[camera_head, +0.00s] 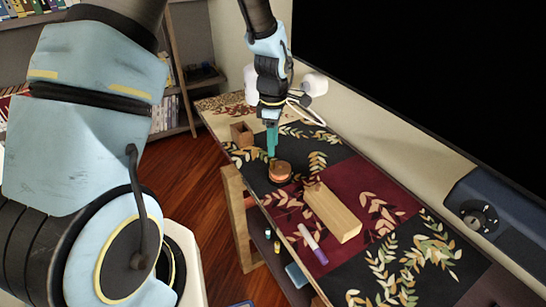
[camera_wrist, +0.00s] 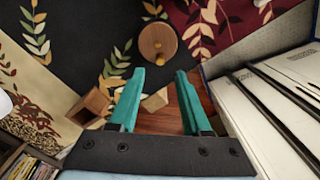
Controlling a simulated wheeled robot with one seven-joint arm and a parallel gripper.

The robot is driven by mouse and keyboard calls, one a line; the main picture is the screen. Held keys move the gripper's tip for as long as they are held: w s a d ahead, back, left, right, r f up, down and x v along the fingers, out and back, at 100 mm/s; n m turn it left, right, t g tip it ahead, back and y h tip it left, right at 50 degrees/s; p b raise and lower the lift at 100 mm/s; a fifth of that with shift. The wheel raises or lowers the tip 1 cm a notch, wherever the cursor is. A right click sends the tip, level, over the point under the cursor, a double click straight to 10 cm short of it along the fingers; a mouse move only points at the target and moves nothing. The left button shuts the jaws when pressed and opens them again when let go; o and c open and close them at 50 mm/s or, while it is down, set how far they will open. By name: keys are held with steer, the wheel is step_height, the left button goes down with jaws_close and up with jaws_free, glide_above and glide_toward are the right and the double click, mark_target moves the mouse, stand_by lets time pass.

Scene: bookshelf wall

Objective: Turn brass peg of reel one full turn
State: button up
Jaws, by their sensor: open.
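The reel (camera_head: 280,172) is a small round wooden spool standing on the table's patterned cloth. In the wrist view its round top (camera_wrist: 150,36) faces the camera, beyond my fingertips. A small brass-coloured knob (camera_wrist: 160,60) shows at its near edge, and another small brass spot lies near its middle; I cannot tell for sure which is the peg. My gripper (camera_head: 271,153) has teal fingers and points down just behind and left of the reel in the head view. In the wrist view the fingers (camera_wrist: 158,73) are apart with nothing held between them, clear of the reel.
An open wooden box (camera_head: 241,134) stands behind and left of the reel. A long wooden block (camera_head: 333,212) and a purple-and-white marker (camera_head: 312,243) lie nearer. A dark screen (camera_head: 420,90) edges the table's right side. A navy device (camera_head: 500,205) sits at far right.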

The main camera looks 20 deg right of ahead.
mark_target(273, 162)
steer(key=shift+f+p, duration=0.5)
steer(key=shift+f, duration=2.6)
jaws_close()
